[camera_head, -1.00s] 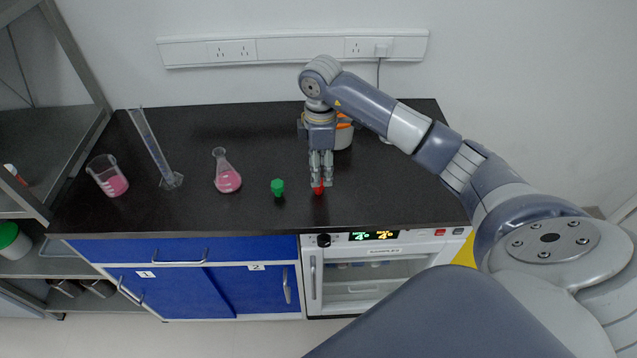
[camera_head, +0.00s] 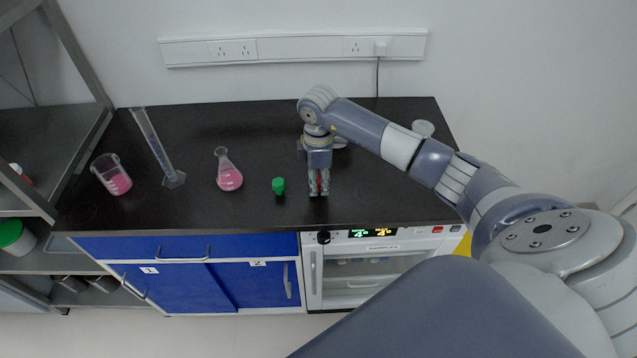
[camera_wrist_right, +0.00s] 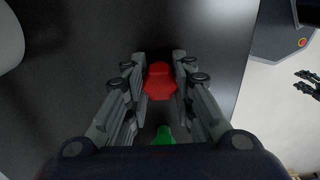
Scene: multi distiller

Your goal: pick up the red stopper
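The red stopper (camera_head: 319,185) stands on the black bench top near its front edge. My right gripper (camera_head: 319,192) points down over it, with its fingers on either side of the stopper. In the right wrist view the red stopper (camera_wrist_right: 160,82) shows between the fingertips of my right gripper (camera_wrist_right: 161,72). The fingers are apart, close beside the stopper; firm contact on both sides does not show. Dark finger-like parts at the right edge of the wrist view seem to be my left gripper (camera_wrist_right: 308,82), cut off and too small to judge. The head view does not show it.
A green stopper (camera_head: 278,186) stands just left of the right gripper and shows in the wrist view (camera_wrist_right: 164,135). Further left are a flask (camera_head: 229,178), a tilted-looking cylinder (camera_head: 155,143) and a beaker (camera_head: 112,175). The bench (camera_head: 390,195) is clear to the right.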

